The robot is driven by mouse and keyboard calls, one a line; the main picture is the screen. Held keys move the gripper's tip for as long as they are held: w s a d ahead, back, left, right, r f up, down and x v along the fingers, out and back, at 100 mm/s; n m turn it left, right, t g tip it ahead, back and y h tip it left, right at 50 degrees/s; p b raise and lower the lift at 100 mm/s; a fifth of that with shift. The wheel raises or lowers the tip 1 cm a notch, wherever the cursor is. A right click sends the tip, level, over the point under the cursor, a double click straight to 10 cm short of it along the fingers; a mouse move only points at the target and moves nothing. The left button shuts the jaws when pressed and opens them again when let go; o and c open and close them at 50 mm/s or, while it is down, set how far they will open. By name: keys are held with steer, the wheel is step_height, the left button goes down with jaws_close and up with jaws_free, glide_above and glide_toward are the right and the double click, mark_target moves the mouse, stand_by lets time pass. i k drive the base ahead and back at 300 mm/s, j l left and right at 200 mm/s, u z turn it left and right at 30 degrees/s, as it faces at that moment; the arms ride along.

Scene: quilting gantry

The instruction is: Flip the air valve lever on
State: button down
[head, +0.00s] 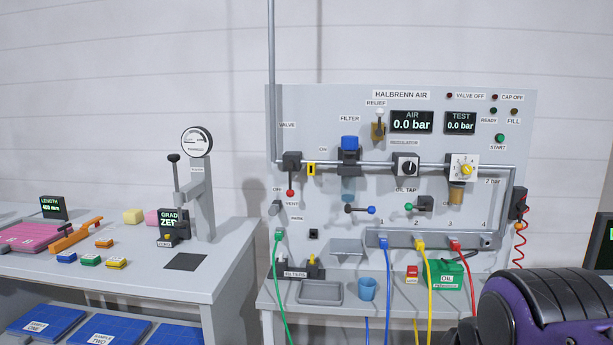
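The air valve (292,160) is a dark block on the pipe at the left of the grey panel, under the label "VALVE". Its lever hangs straight down and ends in a red knob (290,193). An "OFF" label (277,189) sits just left of the knob, and an "ON" label (323,149) is to the upper right of the valve. The AIR display (411,122) reads 0.0 bar. A purple and black part of my arm fills the lower right corner, well away from the valve. My gripper does not show.
Right of the valve are a yellow tag (311,169), a filter (349,157) and a regulator knob (405,165). A green hose (280,270) hangs below. The bench holds a grey tray (321,292) and a blue cup (367,289). A gauge press (198,190) stands left of the panel.

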mark_target(290, 193)
steer(key=i+j+u, duration=0.1)
steer(key=i, duration=0.45)
steer(key=i+j+u, duration=0.1)
steer(key=i, duration=0.4)
steer(key=j, duration=0.1)
